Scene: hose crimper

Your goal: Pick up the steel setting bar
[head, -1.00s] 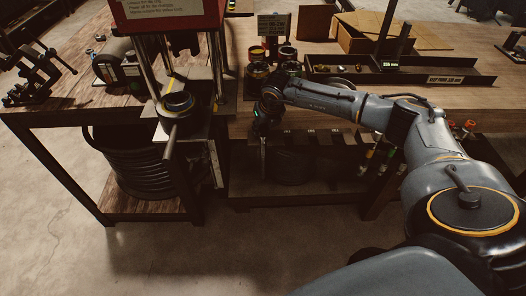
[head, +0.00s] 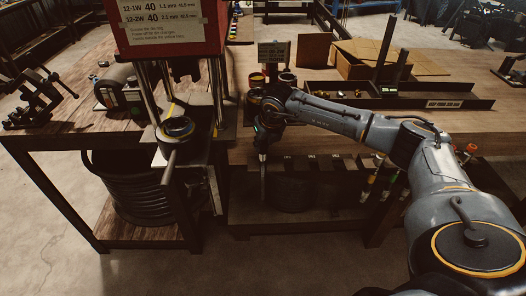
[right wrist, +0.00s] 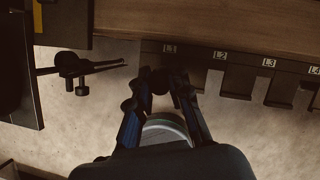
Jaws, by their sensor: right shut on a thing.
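My right gripper (head: 263,158) hangs at the front edge of the workbench, to the right of the red press. In the right wrist view its fingers (right wrist: 162,88) are close together, shut on a dark thing beside the slot marked L1. In the head view a thin grey bar (head: 263,183), which looks like the steel setting bar, hangs upright below that gripper. In the right wrist view the bar is hard to make out between the fingers. My left gripper is not in view.
The slotted rack (right wrist: 237,83) runs along the bench edge beside the gripper. The red press (head: 172,28), with a handle (head: 169,166) jutting forward, stands to the left. A hose coil (head: 136,190) lies below it. Screwdrivers (head: 372,172) hang to the right. The floor in front is clear.

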